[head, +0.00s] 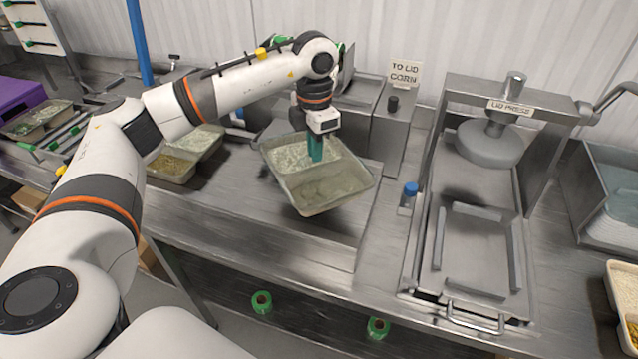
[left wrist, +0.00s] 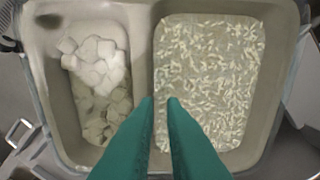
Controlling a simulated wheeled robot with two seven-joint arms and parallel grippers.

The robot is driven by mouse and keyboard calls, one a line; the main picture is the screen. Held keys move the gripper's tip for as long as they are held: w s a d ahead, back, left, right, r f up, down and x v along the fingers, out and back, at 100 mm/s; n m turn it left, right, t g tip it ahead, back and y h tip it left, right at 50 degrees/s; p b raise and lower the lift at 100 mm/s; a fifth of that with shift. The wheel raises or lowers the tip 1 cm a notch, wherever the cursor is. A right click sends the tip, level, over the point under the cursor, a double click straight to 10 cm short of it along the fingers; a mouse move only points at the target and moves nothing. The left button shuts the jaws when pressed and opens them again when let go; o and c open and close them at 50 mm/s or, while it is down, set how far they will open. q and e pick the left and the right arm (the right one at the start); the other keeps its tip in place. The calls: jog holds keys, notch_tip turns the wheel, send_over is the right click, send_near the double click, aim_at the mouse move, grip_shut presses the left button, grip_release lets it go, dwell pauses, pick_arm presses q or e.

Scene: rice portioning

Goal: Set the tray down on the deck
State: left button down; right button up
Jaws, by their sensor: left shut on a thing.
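The two-compartment beige tray (head: 335,204) hangs tilted in the head view, over the flat metal deck (head: 335,240). It appears raised off the deck, but the exact gap is hard to tell. My left gripper (head: 316,158) is shut on the tray's middle divider from above. In the left wrist view the green fingertips (left wrist: 160,102) are close together at the divider of the tray (left wrist: 142,50). Pale cubes (left wrist: 97,65) lie in the left compartment and rice-like grains (left wrist: 210,75) in the right one. My right gripper is not in view.
Another filled tray (head: 172,168) stands left of the deck. A lid press (head: 490,145) with a metal fixture stands to the right.

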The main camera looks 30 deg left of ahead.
pick_arm(q)
jog(key=shift+r, duration=0.3)
